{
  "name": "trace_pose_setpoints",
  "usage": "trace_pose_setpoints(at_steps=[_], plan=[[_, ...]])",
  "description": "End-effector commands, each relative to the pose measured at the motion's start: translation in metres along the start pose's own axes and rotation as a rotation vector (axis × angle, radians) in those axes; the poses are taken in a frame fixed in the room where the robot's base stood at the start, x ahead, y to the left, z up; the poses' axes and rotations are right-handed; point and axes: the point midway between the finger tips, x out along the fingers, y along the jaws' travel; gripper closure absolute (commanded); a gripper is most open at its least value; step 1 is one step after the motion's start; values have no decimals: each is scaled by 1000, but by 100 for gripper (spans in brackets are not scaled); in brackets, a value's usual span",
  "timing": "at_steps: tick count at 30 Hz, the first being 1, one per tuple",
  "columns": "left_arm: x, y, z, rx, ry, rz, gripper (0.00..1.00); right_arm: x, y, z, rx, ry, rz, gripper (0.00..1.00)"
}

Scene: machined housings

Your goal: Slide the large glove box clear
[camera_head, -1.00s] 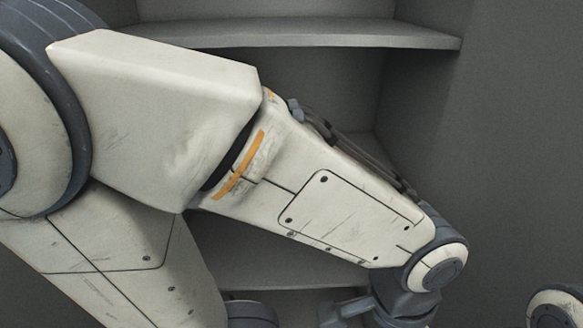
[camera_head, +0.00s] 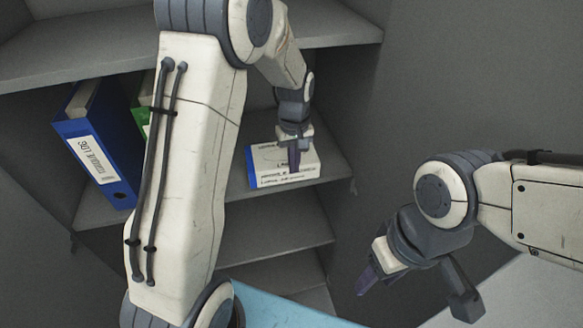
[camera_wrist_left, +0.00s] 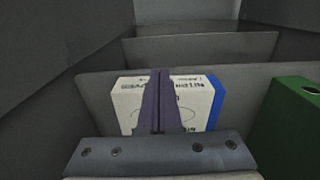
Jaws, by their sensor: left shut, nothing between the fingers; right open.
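The large glove box (camera_head: 308,168) is white with a blue end and dark print. It lies on a middle shelf, at the right side of the cabinet. In the left wrist view the box (camera_wrist_left: 203,98) is straight beyond the fingers, its blue end to the right. My left gripper (camera_head: 294,168) is shut and empty, its fingers pointing down in front of or over the box; I cannot tell whether they touch it. The left gripper's closed fingers (camera_wrist_left: 159,104) cover the middle of the box in the wrist view. My right gripper (camera_head: 366,284) is lower right, open and empty, away from the shelves.
A blue binder (camera_head: 98,150) leans at the left of the same shelf. A green binder (camera_head: 141,116) stands beside it, partly hidden by my left arm; it also shows in the wrist view (camera_wrist_left: 290,130). A shelf (camera_head: 340,38) runs above. A light blue surface (camera_head: 270,308) is below.

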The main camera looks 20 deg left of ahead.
Motion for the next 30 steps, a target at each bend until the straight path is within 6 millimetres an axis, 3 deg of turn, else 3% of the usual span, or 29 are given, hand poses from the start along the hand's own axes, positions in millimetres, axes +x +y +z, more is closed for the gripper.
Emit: trace_pose_setpoints(at_steps=[5,17,21,30], plan=[[20,-1,-1,-9,-4,-4,100,-6,0,0,0,0,0,50],[102,0,1,-4,-5,-4,100,-29,-2,-1,1,0,0,50],[97,0,-25,-7,0,0,100,-42,-3,-2,-1,0,0,50],[100,0,-41,-4,-1,-1,100,-47,-3,-2,-3,0,0,50]])
